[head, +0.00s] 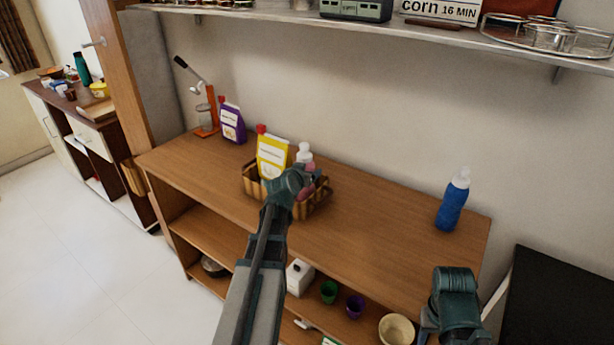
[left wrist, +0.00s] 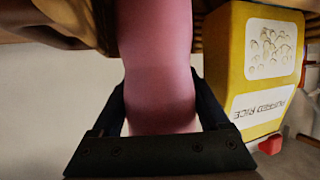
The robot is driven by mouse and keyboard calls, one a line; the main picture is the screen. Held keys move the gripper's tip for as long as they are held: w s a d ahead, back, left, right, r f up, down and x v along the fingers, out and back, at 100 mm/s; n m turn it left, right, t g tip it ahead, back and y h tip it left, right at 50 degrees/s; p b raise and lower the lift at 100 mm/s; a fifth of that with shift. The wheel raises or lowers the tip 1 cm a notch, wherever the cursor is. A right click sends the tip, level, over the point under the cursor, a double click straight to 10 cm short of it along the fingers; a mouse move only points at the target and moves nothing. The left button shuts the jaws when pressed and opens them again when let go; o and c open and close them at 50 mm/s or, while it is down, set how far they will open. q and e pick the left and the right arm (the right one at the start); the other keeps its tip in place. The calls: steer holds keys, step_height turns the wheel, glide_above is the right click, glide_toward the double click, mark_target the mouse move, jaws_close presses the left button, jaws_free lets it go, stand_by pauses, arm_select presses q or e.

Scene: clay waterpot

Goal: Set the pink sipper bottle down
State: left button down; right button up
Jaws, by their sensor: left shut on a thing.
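The pink sipper bottle (head: 309,188) with a white cap shows at the wooden slatted basket (head: 251,183) in the head view, partly hidden behind my left gripper (head: 300,184). In the left wrist view the pink bottle body (left wrist: 158,70) stands between the two dark fingers of my left gripper (left wrist: 160,120), which is shut on it. The basket's slats show along the top of that view. I cannot tell whether the bottle's base touches the basket. My right gripper (head: 455,285) hangs by the table's right front edge; its fingers are not clear.
A yellow puffed rice pouch (head: 271,156) stands in the basket beside the bottle. A purple pouch (head: 232,124) and an orange press (head: 208,112) stand further left. A blue bottle (head: 453,203) stands at right. The wooden tabletop (head: 375,220) between is clear. A wall shelf (head: 400,27) runs above.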

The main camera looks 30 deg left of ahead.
arm_select(q)
steer(key=shift+r, duration=0.1)
steer(key=shift+c, duration=0.7)
jaws_free()
steer(key=shift+r, duration=0.15)
steer(key=p+v, duration=0.4)
steer(key=v, duration=0.8)
steer(key=shift+p, duration=0.35)
